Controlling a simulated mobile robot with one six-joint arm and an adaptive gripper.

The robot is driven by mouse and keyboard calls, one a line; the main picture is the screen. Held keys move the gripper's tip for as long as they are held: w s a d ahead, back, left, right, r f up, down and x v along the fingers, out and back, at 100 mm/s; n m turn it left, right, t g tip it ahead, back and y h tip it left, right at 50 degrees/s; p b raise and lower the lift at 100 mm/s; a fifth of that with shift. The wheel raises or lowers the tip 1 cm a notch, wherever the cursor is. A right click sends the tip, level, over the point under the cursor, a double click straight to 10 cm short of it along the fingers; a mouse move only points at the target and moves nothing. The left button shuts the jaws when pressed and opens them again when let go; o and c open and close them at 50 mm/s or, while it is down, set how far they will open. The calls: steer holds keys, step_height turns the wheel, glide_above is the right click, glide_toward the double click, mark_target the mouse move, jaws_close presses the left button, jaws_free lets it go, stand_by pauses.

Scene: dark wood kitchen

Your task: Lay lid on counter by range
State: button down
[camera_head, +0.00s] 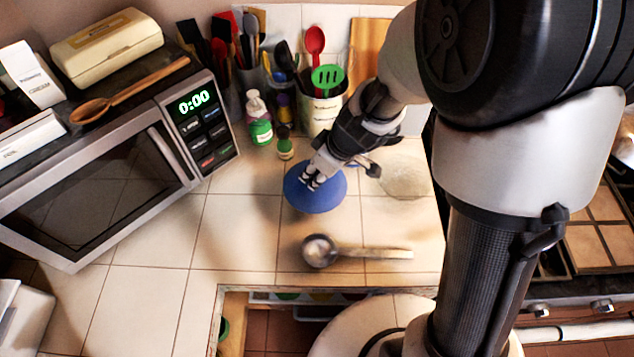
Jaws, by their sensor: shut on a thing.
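The lid is a round blue disc (322,200) over the tiled counter (240,232), between the microwave and the range (597,225). My gripper (311,178) comes down from the upper right and is shut on the lid near its upper middle. The fingers cover a small part of the lid. I cannot tell whether the lid touches the counter or is held just above it. The range is at the right, partly hidden behind my arm.
A ladle (345,252) lies on the counter in front of the lid. A pale round dish (405,175) is right of it. Bottles (260,122) and a utensil crock (320,112) stand behind. The microwave (110,180) fills the left. Bare tiles lie between microwave and lid.

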step_height(320, 180, down, 4)
steer(key=shift+f+b, duration=0.1)
steer(key=shift+b, duration=0.95)
steer(key=c, duration=1.2)
jaws_free()
steer(key=p+v, duration=0.4)
steer(key=v, duration=0.8)
steer(key=shift+r+p, duration=0.2)
steer(key=shift+p, duration=0.2)
steer(key=shift+s+d+r+m+t+h, duration=0.3)
steer(key=shift+s+d+r+m+h, duration=0.3)
steer(key=shift+s+d+r+m, duration=1.6)
steer(key=shift+s+d+r+m+t+h, duration=0.3)
steer(key=shift+s+d+r+m+h, duration=0.55)
steer(key=shift+s+r, duration=2.35)
steer(key=shift+s+d+r+m+t+h, duration=0.35)
steer(key=shift+s+d+r+m, duration=1.55)
steer(key=shift+s, duration=1.45)
